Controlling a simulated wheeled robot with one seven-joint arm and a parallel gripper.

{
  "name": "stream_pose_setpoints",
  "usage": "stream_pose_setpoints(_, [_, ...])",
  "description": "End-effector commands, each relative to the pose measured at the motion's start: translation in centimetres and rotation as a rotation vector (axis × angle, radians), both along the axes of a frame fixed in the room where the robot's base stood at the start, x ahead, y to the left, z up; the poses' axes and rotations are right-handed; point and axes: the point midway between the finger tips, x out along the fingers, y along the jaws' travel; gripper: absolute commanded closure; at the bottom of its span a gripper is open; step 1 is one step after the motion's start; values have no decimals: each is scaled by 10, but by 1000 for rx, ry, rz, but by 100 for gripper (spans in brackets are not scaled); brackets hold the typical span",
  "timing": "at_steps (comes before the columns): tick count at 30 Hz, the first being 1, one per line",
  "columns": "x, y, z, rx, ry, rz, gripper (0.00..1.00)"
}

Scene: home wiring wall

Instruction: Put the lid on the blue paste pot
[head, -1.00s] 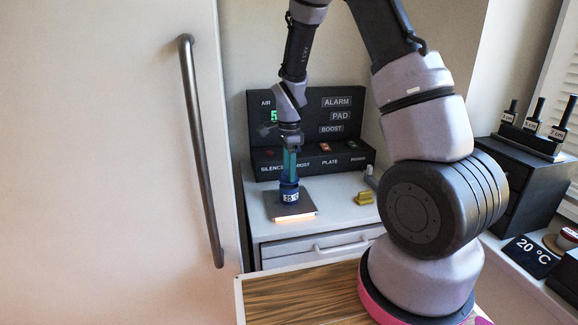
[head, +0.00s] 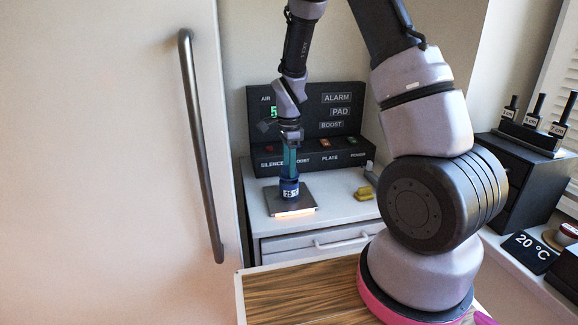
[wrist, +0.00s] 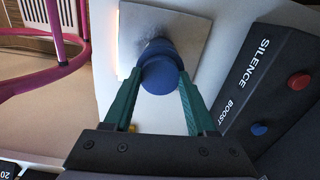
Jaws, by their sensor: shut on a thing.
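The blue paste pot (head: 289,194), with a white "25 °C" label, stands upright on a square metal plate (head: 306,203) with a glowing orange front edge. My gripper (head: 289,176) points straight down at the top of the pot. In the wrist view its teal fingers (wrist: 160,82) are shut on a round, smooth blue piece, which looks like the lid (wrist: 161,76). The darker blue pot (wrist: 156,46) shows just behind it, partly hidden. The lid lines up with the pot's top; I cannot tell whether it is fully seated.
A black control panel (head: 331,155) stands close behind the plate. A yellow block (head: 364,194) lies on the counter to the right. A tall pale door with a bar handle (head: 200,150) is at the left.

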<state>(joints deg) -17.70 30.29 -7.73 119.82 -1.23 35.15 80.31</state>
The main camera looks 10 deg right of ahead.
Motion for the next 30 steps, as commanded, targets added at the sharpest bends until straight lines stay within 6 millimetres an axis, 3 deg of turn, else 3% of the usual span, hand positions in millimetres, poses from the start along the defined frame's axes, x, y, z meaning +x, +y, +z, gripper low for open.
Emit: stream_pose_setpoints(30, [0, 0, -8, 0, 0, 0, 96])
